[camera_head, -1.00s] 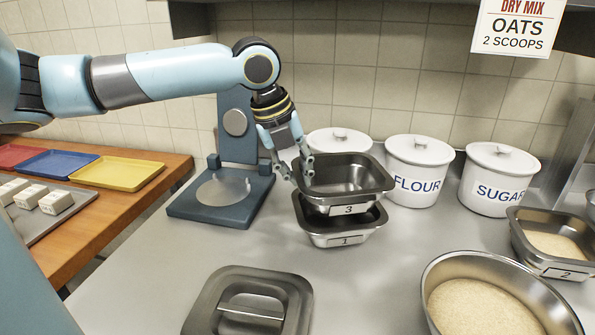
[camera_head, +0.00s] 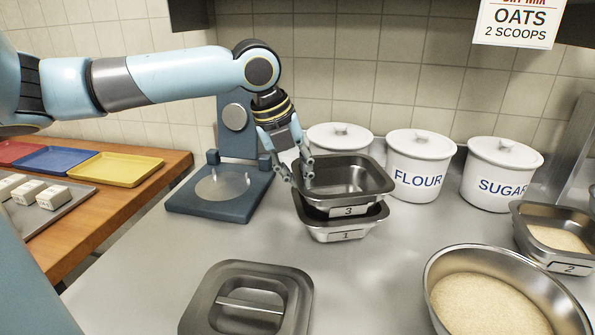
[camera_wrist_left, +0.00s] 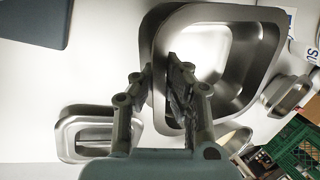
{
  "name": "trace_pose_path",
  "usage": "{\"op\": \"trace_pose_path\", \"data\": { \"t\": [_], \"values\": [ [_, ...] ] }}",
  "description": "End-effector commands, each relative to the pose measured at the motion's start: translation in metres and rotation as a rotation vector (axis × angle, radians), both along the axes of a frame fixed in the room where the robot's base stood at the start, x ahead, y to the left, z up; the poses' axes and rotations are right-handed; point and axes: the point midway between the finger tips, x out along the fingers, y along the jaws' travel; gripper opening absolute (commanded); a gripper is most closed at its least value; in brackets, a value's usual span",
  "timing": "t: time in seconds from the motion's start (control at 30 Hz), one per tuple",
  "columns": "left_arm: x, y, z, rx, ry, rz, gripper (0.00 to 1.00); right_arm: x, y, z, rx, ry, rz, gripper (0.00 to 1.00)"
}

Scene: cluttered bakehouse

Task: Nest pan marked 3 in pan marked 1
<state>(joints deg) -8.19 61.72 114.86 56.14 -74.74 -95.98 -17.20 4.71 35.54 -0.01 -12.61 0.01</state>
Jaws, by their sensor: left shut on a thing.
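The pan marked 3 (camera_head: 349,178) is a square grey metal pan, empty, directly above the pan marked 1 (camera_head: 340,229). My left gripper (camera_head: 298,174) is shut on the left wall of pan 3. In the left wrist view, the fingers (camera_wrist_left: 160,85) straddle the wall of pan 3 (camera_wrist_left: 258,60), and the rim of pan 1 (camera_wrist_left: 150,22) shows beside it. My right gripper is not in view.
A lidded pan (camera_head: 248,299) lies at the front. A round bowl of grain (camera_head: 440,262) and a pan marked 2 (camera_head: 535,257) stand at right. Flour (camera_head: 418,165) and sugar (camera_head: 499,180) canisters stand behind. A blue scale (camera_head: 215,205) is left of the pans. Counter between is clear.

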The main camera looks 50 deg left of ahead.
Motion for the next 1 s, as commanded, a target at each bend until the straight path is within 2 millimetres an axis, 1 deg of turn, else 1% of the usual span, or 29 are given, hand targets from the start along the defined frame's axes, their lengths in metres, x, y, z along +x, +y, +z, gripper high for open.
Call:
{"op": "trace_pose_path", "data": {
  "t": [1.0],
  "values": [
    [0.0, 0.0, -0.026, -0.001, -0.002, 0.0, 0.0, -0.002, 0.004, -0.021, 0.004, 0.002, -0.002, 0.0]
  ]
}}
